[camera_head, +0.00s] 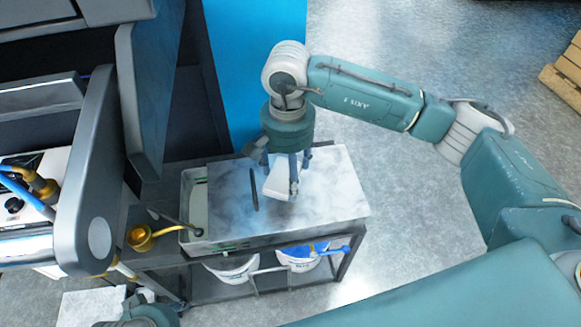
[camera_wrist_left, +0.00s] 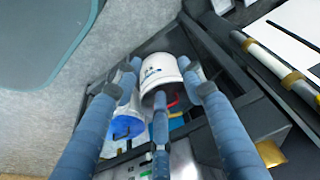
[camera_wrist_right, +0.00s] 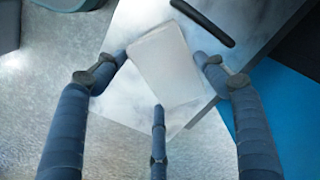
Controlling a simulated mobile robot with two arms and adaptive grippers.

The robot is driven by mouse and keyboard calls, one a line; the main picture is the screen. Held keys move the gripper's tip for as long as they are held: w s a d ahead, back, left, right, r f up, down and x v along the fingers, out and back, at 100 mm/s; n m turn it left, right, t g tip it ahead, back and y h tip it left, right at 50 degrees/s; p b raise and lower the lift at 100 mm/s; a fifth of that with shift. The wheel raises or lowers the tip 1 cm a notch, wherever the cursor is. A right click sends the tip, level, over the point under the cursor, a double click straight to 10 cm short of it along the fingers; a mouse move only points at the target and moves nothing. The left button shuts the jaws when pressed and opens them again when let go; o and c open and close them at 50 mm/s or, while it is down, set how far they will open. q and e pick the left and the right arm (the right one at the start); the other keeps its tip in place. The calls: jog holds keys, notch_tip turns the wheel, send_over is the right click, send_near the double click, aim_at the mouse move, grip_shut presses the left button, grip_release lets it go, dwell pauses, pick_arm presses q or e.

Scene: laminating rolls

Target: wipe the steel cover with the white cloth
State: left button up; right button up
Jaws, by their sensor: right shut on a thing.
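The steel cover (camera_head: 325,185) is a flat, cloudy grey-white plate on top of a dark cart, with a black bar handle (camera_head: 254,189) on it. My right gripper (camera_head: 286,182) is over the cover, right of the handle, shut on the white cloth (camera_head: 279,178). The cloth looks like a folded, flat pad; in the right wrist view the cloth (camera_wrist_right: 165,62) lies between the fingers over the cover (camera_wrist_right: 205,22). Whether it touches the cover is hard to tell. My left gripper (camera_wrist_left: 160,80) is open and empty, above the cart's lower part.
White buckets (camera_head: 232,268) stand on the lower shelf. A grey machine (camera_head: 90,190) rises at left. The floor at right is clear up to a wooden pallet (camera_head: 568,75).

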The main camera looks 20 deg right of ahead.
pick_arm(q)
jog(key=shift+s+d+p+x, duration=0.1)
jog(key=shift+s+p+x, duration=0.05)
jog(key=shift+x, duration=0.65)
jog(key=shift+s+d+p+x, duration=0.1)
jog(key=shift+s+p+x, duration=0.1)
jog(key=shift+x, duration=0.6)
jog(key=shift+s+d+p+x, duration=0.1)
jog(key=shift+p+x, duration=0.05)
jog(key=shift+x, duration=0.6)
pick_arm(e)
jog(key=shift+r, duration=1.35)
pick_arm(q)
jog(key=shift+f, duration=0.1)
